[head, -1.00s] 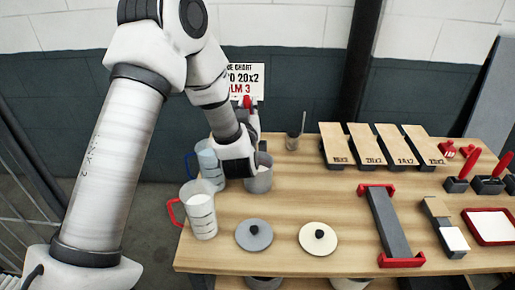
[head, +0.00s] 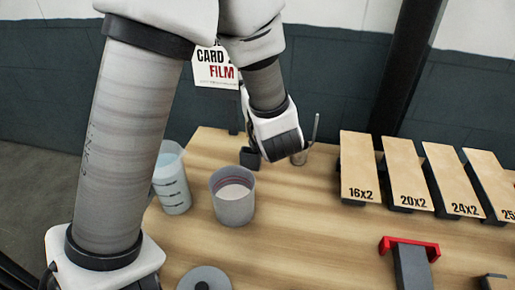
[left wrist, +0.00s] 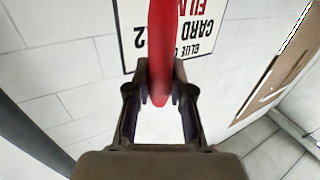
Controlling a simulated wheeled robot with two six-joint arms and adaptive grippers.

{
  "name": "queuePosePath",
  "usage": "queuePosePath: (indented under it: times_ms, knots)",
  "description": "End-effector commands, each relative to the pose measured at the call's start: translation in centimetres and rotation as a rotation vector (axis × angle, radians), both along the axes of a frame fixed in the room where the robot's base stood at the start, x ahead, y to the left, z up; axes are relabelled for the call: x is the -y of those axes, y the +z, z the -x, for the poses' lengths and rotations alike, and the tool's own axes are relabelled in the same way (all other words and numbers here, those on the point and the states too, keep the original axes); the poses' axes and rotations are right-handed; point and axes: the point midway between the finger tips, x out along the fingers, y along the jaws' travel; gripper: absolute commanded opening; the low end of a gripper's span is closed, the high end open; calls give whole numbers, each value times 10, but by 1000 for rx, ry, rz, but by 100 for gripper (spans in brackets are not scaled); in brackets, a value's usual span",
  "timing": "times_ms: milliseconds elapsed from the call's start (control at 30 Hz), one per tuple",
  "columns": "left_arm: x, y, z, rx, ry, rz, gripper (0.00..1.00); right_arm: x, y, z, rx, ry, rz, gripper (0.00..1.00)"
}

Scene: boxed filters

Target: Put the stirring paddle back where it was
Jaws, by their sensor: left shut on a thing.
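My left gripper (left wrist: 160,95) is shut on the red handle of the stirring paddle (left wrist: 160,45) in the left wrist view. The paddle's lower end is out of that view. In the head view my left wrist is over the back of the table, just left of a small metal cup (head: 300,154) with a thin rod standing in it. The paddle cannot be made out there, and my wrist hides the grip. A grey pot (head: 233,208) with pale contents stands open in front of the gripper. My right gripper is not in view.
A clear measuring jug (head: 172,185) stands left of the pot. A sign (head: 216,72) stands at the back. Sloped wooden boards with number labels (head: 370,165) and a red-ended bar (head: 410,246) are to the right. The table middle is clear.

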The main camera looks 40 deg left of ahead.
Motion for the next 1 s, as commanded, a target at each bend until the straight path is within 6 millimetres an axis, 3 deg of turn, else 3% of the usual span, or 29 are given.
queuePosePath:
  times_ms: [533, 900, 933, 1000]
  knots:
    - [0, -94, 0, -15, -1, -1, 0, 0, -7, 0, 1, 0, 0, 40]
    - [0, -102, 0, -11, -1, 0, 0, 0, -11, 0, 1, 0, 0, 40]
    - [0, -102, 0, -11, -1, 0, 25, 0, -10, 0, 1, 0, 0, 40]
    - [0, -101, 0, -11, -1, 0, 46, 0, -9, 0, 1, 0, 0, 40]
